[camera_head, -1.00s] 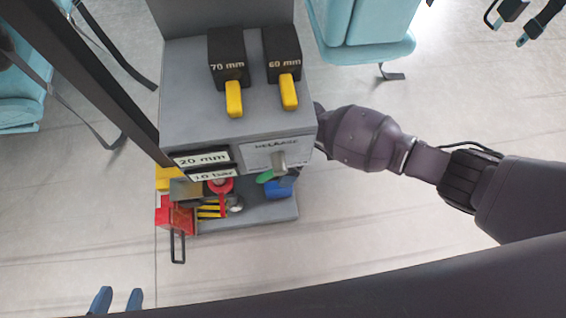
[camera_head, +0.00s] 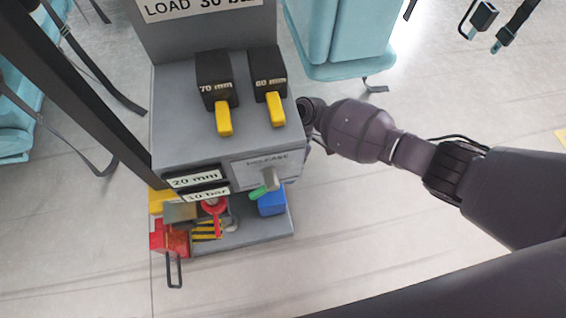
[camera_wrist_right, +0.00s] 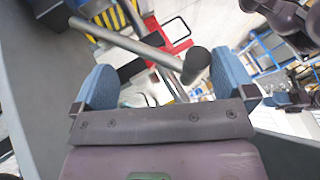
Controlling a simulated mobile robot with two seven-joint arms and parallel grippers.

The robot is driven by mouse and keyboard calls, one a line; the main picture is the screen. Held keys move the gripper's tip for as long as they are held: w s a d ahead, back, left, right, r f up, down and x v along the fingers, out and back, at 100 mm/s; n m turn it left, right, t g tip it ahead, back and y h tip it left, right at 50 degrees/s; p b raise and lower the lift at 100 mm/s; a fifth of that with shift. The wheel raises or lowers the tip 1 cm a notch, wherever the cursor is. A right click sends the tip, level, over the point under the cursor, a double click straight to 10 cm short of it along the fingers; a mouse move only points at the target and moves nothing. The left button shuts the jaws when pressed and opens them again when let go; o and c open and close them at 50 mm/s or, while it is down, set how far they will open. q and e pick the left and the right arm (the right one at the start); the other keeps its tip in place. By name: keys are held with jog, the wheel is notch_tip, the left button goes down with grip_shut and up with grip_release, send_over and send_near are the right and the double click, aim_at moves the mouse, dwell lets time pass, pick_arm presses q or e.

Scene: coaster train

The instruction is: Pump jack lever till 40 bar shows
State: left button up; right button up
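In the head view a grey jack stand (camera_head: 165,110) carries a label reading 20 mm (camera_head: 194,179) and one that appears to read 10 bar (camera_head: 207,194). In the right wrist view a grey metal lever (camera_wrist_right: 130,42) with a round dark end lies ahead of my right gripper (camera_wrist_right: 163,62). The gripper's blue pads are spread wide, and the lever's dark end shows between them without visible contact by both pads. My left gripper is out of view.
Two black blocks marked 70 mm (camera_head: 212,70) and 60 mm (camera_head: 268,62) have yellow levers. A release panel (camera_head: 248,172) has a grey knob. Below are a red part (camera_head: 168,238), a green piece (camera_head: 259,193) and a blue piece (camera_head: 271,203). Turquoise seats (camera_head: 340,45) stand behind.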

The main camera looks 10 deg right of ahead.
jog(key=w+d+t+h, duration=0.1)
jog(key=w+d, duration=0.3)
jog(key=d, duration=0.3)
jog(key=shift+w+t, duration=0.15)
jog(key=shift+t, duration=0.15)
jog(key=s+a+g+y, duration=0.1)
jog(key=s+a, duration=0.2)
jog(key=a, duration=0.4)
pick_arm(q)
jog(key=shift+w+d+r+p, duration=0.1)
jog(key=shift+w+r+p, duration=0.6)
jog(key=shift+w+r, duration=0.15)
pick_arm(e)
jog(key=w+v, duration=0.1)
jog(key=v, duration=1)
jog(key=shift+w+a+g, duration=0.25)
jog(key=shift+w+g, duration=0.1)
jog(key=shift+g, duration=0.05)
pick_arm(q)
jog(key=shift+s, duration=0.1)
pick_arm(e)
jog(key=shift+c, duration=0.3)
